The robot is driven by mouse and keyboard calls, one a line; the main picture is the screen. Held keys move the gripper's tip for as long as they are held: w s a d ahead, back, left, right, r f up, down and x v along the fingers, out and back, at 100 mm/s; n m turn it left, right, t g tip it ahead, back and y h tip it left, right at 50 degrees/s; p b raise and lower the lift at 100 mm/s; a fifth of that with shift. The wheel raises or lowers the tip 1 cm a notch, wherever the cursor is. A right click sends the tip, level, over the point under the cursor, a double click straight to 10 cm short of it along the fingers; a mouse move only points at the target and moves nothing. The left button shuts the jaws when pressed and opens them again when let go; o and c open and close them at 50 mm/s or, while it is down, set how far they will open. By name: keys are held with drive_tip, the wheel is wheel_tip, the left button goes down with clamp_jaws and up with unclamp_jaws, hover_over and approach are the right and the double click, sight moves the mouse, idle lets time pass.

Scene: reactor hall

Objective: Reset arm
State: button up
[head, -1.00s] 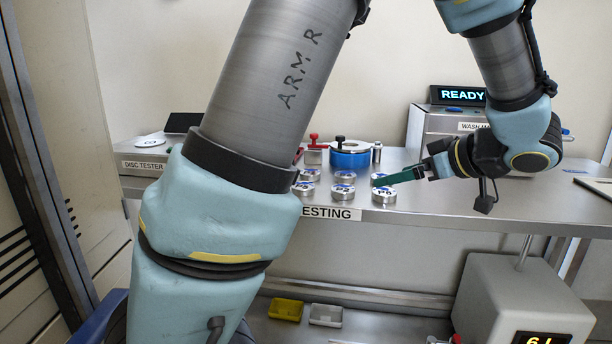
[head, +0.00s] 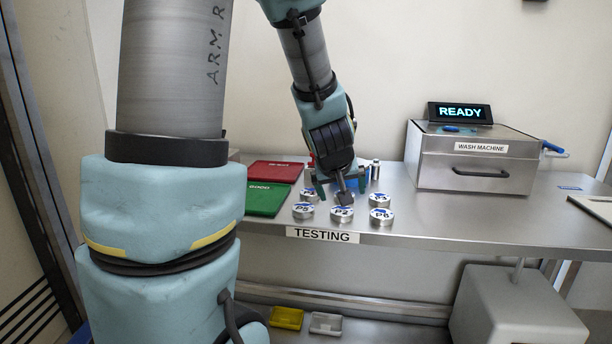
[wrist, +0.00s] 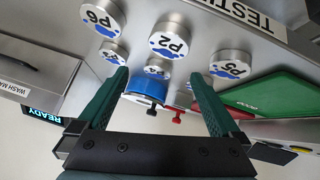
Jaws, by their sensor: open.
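My gripper (head: 340,188) is in the head view, at the end of my arm above the steel bench, by the small labelled discs. In the wrist view its two green fingers (wrist: 158,78) are spread apart with nothing between them touching. Disc P2 (head: 342,213), disc P5 (head: 303,210) and disc P6 (head: 381,216) stand upright in the front row by the TESTING label (head: 322,235). They also show in the wrist view, P2 (wrist: 170,38) nearest the middle. Further discs stand behind them, partly hidden by my gripper.
A green GOOD tray (head: 266,200) and a red tray (head: 275,171) lie left of the discs. The wash machine (head: 475,160) stands at the right, its display (head: 460,113) reading READY. A blue round fixture (wrist: 148,84) shows behind the discs. Bench between discs and machine is clear.

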drive_tip(key=s+a+f+g+y+p, duration=0.1)
drive_tip(key=s+a+f+g, duration=0.1)
drive_tip(key=s+a, duration=0.5)
drive_tip(key=s+a+f+m+g+y+p, duration=0.1)
drive_tip(key=s+a+f+g, duration=0.1)
drive_tip(key=s+a+g, duration=0.2)
drive_tip(key=s+a, duration=0.3)
drive_tip(key=shift+s+a, duration=0.15)
drive_tip(key=shift+a, duration=0.2)
